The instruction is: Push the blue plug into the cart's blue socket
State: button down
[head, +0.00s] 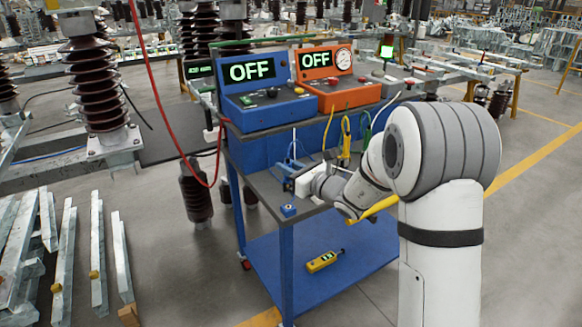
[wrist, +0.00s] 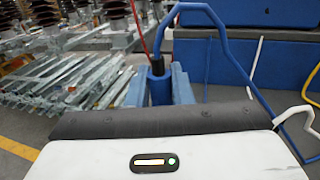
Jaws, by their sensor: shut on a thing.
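The blue plug (wrist: 160,88) stands upright between the two light-blue fingers of my gripper (wrist: 160,92) in the wrist view. Its dark collar and a blue cable (wrist: 225,55) rise from the top, and the cable arcs right. The plug's lower end is hidden behind my gripper's body. In the head view my gripper (head: 284,169) is over the left part of the cart's grey shelf (head: 263,187). A small blue block (head: 289,210), which looks like the blue socket, sits at the shelf's front corner, nearer the camera than the fingers and apart from them.
A blue box (head: 262,105) and an orange box (head: 335,88), both reading OFF, stand on the cart's top. Yellow (head: 346,135) and other cables hang behind my arm. A red cable (head: 160,100) hangs left. A yellow meter (head: 324,262) lies on the lower shelf.

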jog(key=shift+s+f+b, duration=0.1)
jog(key=shift+f+b, duration=0.05)
jog(key=shift+b, duration=0.3)
jog(key=shift+f, duration=0.3)
notch_tip(320, 180, down, 5)
jog(key=b, duration=0.5)
jog(key=shift+r+b, duration=0.1)
jog(key=shift+b, duration=0.45)
dwell(1.3)
jog(key=shift+f+b, duration=1.55)
jog(key=c, duration=1.2)
grip_release()
jog(key=shift+r, duration=0.1)
jog(key=shift+s, duration=0.1)
jog(key=v, duration=0.7)
jog(key=shift+s+d+p, duration=0.2)
jog(key=shift+d+p, duration=0.1)
jog(key=shift+p, duration=0.1)
